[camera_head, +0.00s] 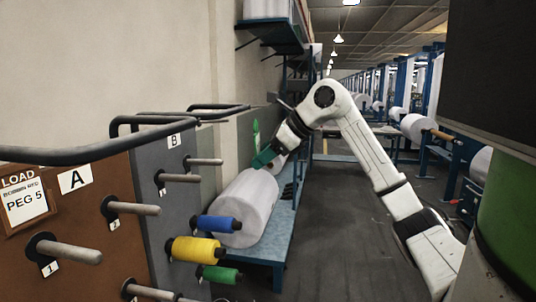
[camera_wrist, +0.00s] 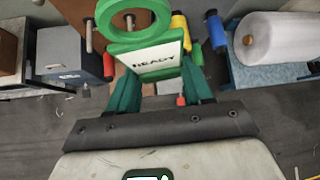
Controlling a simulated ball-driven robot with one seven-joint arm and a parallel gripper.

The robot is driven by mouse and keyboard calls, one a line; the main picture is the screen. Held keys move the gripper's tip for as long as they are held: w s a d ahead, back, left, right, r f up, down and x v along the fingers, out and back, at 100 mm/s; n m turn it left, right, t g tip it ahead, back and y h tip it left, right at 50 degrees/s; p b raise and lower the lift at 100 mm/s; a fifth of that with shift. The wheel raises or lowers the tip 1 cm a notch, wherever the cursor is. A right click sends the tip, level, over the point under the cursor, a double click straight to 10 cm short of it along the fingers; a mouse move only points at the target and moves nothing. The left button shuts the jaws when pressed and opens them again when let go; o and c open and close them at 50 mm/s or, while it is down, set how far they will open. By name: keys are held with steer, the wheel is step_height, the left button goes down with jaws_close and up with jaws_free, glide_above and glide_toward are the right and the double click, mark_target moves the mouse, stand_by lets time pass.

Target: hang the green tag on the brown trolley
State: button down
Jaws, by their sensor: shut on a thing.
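My gripper (camera_head: 263,158) is shut on the green tag (camera_head: 256,134), held up in the air beyond the trolleys. In the wrist view the tag (camera_wrist: 158,58) has a pale face reading "READY" and a green ring at its top; the fingers (camera_wrist: 160,88) grip its lower part. The brown trolley (camera_head: 95,212) is at the left in the head view, with label A, numbered pegs and a dark top rail (camera_head: 60,156). The tag is well apart from it.
A grey panel (camera_head: 170,215) marked B adjoins the brown one. Blue (camera_head: 216,224), yellow (camera_head: 195,250) and green (camera_head: 220,274) spools stick out on pegs. A large white roll (camera_head: 246,206) lies on a blue bench (camera_head: 283,238). The aisle floor (camera_head: 345,230) is clear.

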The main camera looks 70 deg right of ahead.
steer(key=w+p, duration=0.1)
steer(key=w, duration=0.4)
steer(key=shift+w+a, duration=0.1)
steer(key=shift+a, duration=0.1)
steer(key=shift+r+m+h, duration=0.25)
steer(key=shift+m+h, duration=0.05)
stand_by(0.3)
steer(key=shift+w+a, duration=0.1)
steer(key=shift+w, duration=0.15)
steer(key=shift+w, duration=0.3)
steer(key=shift+w, duration=0.65)
stand_by(0.5)
steer(key=shift+w, duration=0.1)
steer(key=shift+f+b, duration=0.25)
steer(key=shift+b, duration=0.05)
stand_by(0.4)
